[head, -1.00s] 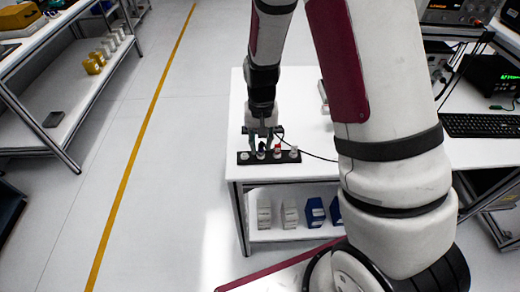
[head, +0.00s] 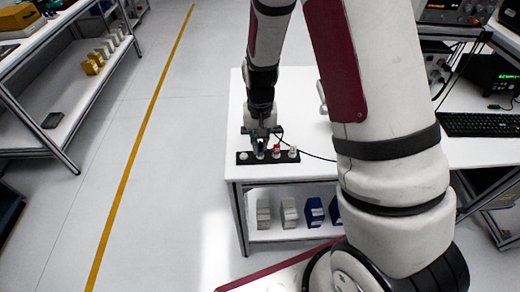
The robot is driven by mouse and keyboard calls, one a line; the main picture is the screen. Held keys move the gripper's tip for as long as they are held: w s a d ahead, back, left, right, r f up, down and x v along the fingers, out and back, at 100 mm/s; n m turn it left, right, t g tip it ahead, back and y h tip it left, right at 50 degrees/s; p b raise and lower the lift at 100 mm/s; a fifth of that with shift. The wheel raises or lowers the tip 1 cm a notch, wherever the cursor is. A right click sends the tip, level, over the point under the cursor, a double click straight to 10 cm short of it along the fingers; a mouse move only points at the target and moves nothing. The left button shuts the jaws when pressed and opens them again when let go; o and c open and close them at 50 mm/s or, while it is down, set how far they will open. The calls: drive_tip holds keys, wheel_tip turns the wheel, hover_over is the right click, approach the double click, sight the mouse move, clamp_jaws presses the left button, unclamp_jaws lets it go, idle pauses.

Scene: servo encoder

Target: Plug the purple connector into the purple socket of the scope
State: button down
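A black strip (head: 290,157) lies along the front edge of the white table and holds several small plugs in a row. My gripper (head: 260,147) points down at the second plug from the left. Its fingers are close together around that plug, which is mostly hidden and appears to be the purple connector; its colour is too small to make out now. It still stands at the strip. No purple socket can be made out, and I cannot tell which instrument at the right is the scope.
A white plug (head: 243,156) stands left of my gripper; a red plug (head: 277,150) and another white plug (head: 293,151) stand to its right. A black cable (head: 318,156) runs right behind my arm. A keyboard (head: 482,125) and a green-display instrument (head: 495,77) are at the right.

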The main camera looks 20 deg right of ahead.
sight(260, 144)
drive_tip(key=shift+r, duration=0.15)
idle(0.3)
drive_tip(key=shift+r+p, duration=1.2)
drive_tip(key=shift+r, duration=1.45)
drive_tip(key=shift+w, duration=0.15)
